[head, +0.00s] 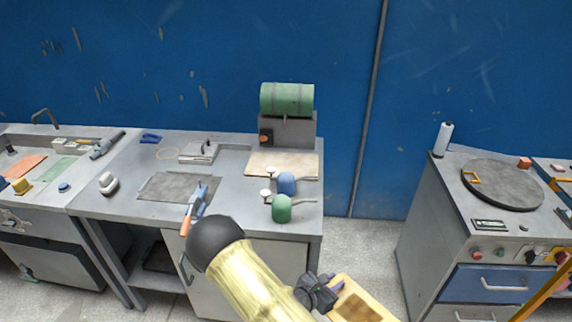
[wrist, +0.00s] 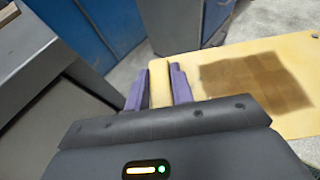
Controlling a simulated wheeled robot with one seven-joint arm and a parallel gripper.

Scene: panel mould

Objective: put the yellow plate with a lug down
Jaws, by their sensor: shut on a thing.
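The yellow plate (wrist: 212,62) has a lug (wrist: 160,84) on its near left side and a dark brown square patch on its face. My gripper (wrist: 160,88) is shut on the lug, with a purple finger on each side of it. The plate is held in the air over the floor, in front of the benches. In the head view, the plate (head: 352,303) shows at the bottom edge, partly cut off, beside my gripper (head: 328,288).
A grey bench (head: 235,222) holds a green drum machine (head: 287,100), a dark mat (head: 172,187), a pale board (head: 262,160), and blue and green domed things. At right, a cabinet (head: 415,200) carries a round dark disc (head: 502,186). Floor between them is clear.

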